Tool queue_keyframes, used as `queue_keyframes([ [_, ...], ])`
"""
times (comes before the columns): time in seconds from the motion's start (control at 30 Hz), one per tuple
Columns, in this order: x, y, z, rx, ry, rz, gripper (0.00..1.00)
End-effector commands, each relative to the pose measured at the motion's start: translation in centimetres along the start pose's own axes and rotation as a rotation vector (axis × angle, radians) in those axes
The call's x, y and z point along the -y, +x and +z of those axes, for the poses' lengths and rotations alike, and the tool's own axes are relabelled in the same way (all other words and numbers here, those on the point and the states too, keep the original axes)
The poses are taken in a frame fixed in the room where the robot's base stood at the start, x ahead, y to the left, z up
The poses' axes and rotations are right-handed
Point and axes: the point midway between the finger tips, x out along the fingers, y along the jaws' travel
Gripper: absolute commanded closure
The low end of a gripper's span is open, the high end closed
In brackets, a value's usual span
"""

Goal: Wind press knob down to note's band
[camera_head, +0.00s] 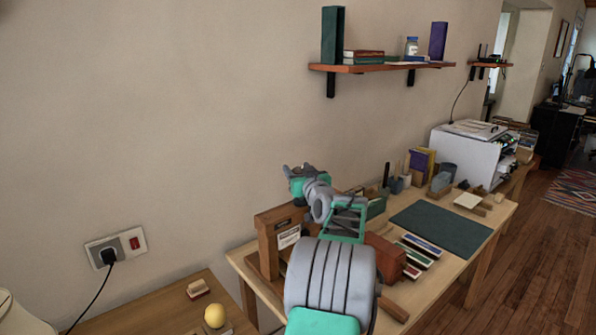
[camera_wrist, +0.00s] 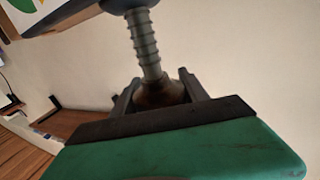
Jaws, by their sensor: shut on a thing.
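The wooden press (camera_head: 268,245) stands at the left end of the workbench, partly hidden by my arm. A small pale note (camera_head: 288,238) is on its front; its band is too small to make out. My gripper (camera_head: 299,170) is above the press top in the head view, where the knob cannot be made out. In the wrist view my gripper (camera_wrist: 158,90) is shut on the brown knob (camera_wrist: 160,95), one dark finger on each side. A grey ribbed screw (camera_wrist: 146,45) runs from the knob toward the top of that view. The press's lower part is hidden behind my arm.
A wall shelf (camera_head: 380,68) hangs above. A lower table (camera_head: 160,310) at left holds a yellow ball (camera_head: 214,316).

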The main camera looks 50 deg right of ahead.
Motion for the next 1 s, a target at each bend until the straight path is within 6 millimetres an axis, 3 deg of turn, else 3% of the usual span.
queue_keyframes([
  [0.5, -0.02, -0.01, 0.04, 0.001, 0.000, 0.000, 0.88],
  [0.53, -0.02, -0.01, 0.04, 0.001, 0.000, 0.000, 0.46],
  [0.77, -0.01, 0.00, 0.03, 0.001, 0.000, 0.000, 0.28],
  [1.0, -0.01, -0.06, 0.02, 0.000, 0.000, 0.000, 0.27],
])
